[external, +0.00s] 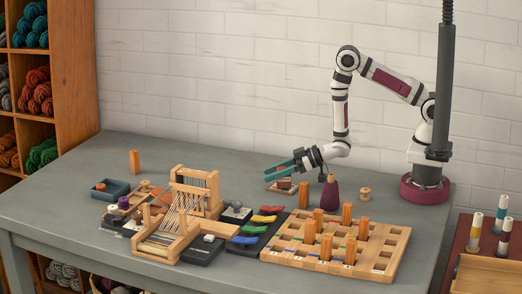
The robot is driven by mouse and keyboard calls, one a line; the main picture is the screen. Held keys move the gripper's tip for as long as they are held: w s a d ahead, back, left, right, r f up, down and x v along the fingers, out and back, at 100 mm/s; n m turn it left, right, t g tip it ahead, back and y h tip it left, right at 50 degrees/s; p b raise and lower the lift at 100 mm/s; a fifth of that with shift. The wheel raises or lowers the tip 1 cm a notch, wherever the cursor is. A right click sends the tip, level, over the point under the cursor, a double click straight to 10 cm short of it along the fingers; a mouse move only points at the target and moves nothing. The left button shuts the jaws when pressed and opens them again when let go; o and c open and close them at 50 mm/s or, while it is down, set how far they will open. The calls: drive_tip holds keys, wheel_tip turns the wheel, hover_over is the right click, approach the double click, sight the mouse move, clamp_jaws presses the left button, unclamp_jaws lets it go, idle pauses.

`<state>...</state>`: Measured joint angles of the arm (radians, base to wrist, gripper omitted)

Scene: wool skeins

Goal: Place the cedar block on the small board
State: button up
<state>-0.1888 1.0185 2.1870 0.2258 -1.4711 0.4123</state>
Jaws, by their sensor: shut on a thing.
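The small board (272,189) is a flat wooden piece on the grey table, in front of the wall and left of the maroon bottle. A short reddish-brown block, which looks like the cedar block (284,184), shows over the board. My gripper (277,171) has teal fingers and reaches in from the right, pointing left, just above the board. The fingers are shut on the block, though the grip itself is small and partly hidden. I cannot tell whether the block touches the board.
The maroon bottle (330,194) and a wooden spool (365,194) stand right of the board. An orange block (304,195) stands close by. A slotted wooden tray (387,262) with several orange blocks lies in front. A loom (190,215) stands left. Bare table lies behind it.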

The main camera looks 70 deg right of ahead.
drive_tip(key=shift+f, duration=0.15)
drive_tip(key=o, duration=1.3)
drive_tip(key=shift+o, duration=0.2)
drive_tip(key=shift+s+d+r, duration=0.1)
drive_tip(key=shift+s+r, duration=0.05)
drive_tip(key=shift+r, duration=0.1)
drive_tip(key=v, duration=0.7)
